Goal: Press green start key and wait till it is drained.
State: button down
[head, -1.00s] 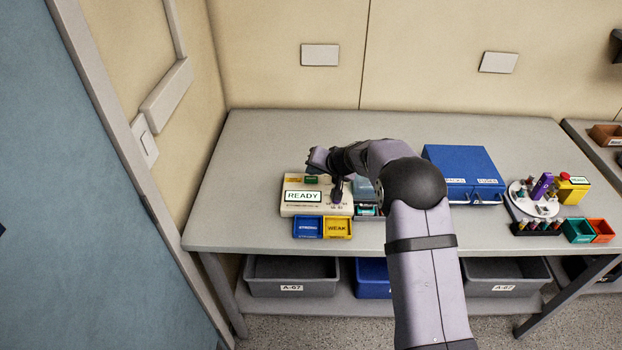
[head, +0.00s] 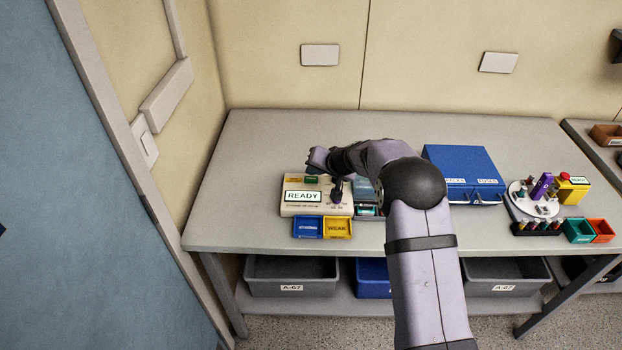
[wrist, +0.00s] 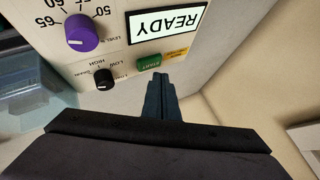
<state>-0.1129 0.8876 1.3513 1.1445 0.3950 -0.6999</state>
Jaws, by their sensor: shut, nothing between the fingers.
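The pump (head: 291,209) is a cream box on the bench at the left, with a display (head: 302,196) reading READY. A purple dial (wrist: 82,32) and a black knob (wrist: 103,77) sit on the same panel. My gripper (wrist: 158,82) is shut and empty, its fingertips close to the START key. I cannot tell whether they touch it. In the head view my wrist hides part of the pump.
A blue bin (head: 308,228) and a yellow WEAK bin (head: 338,228) stand before the pump. A blue case (head: 460,166) is right of my arm. A round white device (head: 522,205) and small bins stand further right. The bench's back left is clear.

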aim_at(314, 181)
jog(key=shift+f+b, duration=0.9)
jog(key=shift+b, duration=0.55)
dwell(1.0)
jog(key=shift+r, duration=0.15)
jog(key=shift+r+p, duration=0.45)
jog(key=shift+r, duration=0.25)
jog(key=shift+r, duration=0.1)
jog(key=shift+r+p, duration=1.6)
jog(key=shift+r, duration=0.85)
